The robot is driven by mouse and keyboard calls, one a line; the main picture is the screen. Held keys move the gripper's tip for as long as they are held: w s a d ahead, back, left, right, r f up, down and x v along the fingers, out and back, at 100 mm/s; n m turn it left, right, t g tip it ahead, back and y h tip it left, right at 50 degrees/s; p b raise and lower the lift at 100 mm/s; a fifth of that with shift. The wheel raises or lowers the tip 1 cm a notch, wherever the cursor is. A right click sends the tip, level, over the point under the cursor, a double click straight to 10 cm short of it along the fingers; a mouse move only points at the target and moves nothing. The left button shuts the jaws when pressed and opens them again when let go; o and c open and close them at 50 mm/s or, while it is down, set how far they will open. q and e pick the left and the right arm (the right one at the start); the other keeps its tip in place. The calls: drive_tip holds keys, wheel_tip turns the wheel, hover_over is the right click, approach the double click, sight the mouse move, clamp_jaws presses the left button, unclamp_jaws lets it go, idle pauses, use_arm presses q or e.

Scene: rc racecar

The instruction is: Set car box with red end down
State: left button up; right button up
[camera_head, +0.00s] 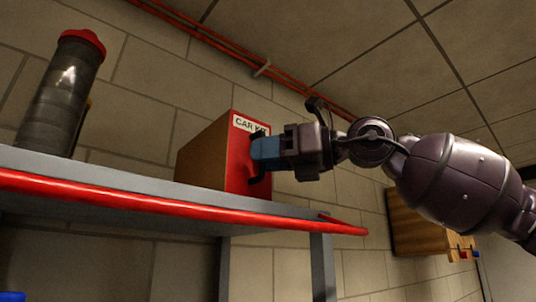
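The car box (203,157) stands on the raised shelf. It is brown with a red end (238,171) that faces right and toward me, and a white label reading "CAR K…" at the top of that end. My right gripper (257,160) comes in from the right and is at the red end, overlapping it in the picture. Blue pads show at its fingers; I cannot tell whether they touch or clasp the box. My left gripper is not in view.
The grey shelf (130,183) has a red front edge (180,207) and is seen from below. A dark cylinder with a red cap (62,92) stands at the left. A wooden box (418,225) is on the wall at right. Red pipes run along the wall above.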

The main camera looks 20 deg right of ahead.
drive_tip(key=shift+d+r, duration=0.15)
drive_tip(key=shift+r, duration=0.05)
drive_tip(key=b+v, duration=0.2)
drive_tip(key=v, duration=0.9)
drive_tip(key=shift+s+d, duration=0.25)
drive_tip(key=shift+s, duration=0.1)
